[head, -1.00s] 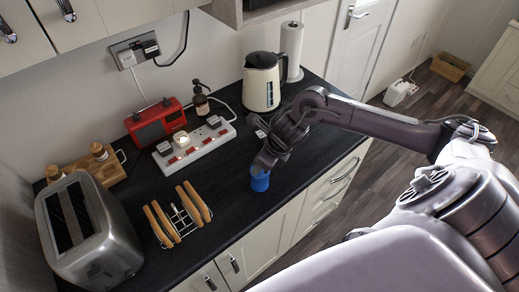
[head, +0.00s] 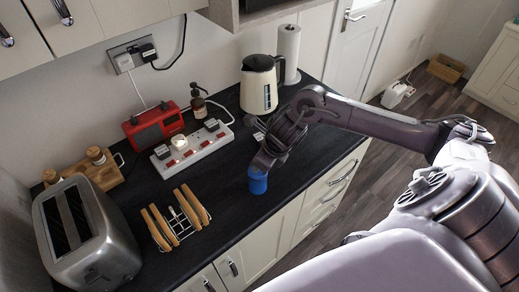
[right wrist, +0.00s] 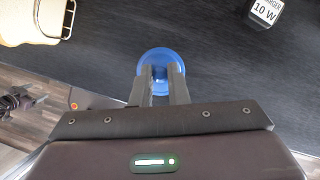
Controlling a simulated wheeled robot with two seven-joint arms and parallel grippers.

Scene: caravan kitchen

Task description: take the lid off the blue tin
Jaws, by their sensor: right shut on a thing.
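The blue tin (head: 258,186) stands on the dark worktop near its front edge, below my right gripper. In the right wrist view its round blue lid (right wrist: 160,54) shows from above, between and beyond the fingertips. My right gripper (right wrist: 160,76) points down at it, with its two fingers close together on the middle of the lid. The part between the fingers is mostly hidden. I cannot tell whether there is a gap between lid and tin. My left gripper is not in view.
A toast rack (head: 176,219) and a steel toaster (head: 85,232) stand to the left. A power strip (head: 192,146), a red radio (head: 156,126) and a cream kettle (head: 258,88) stand behind. The worktop between rack and tin is clear.

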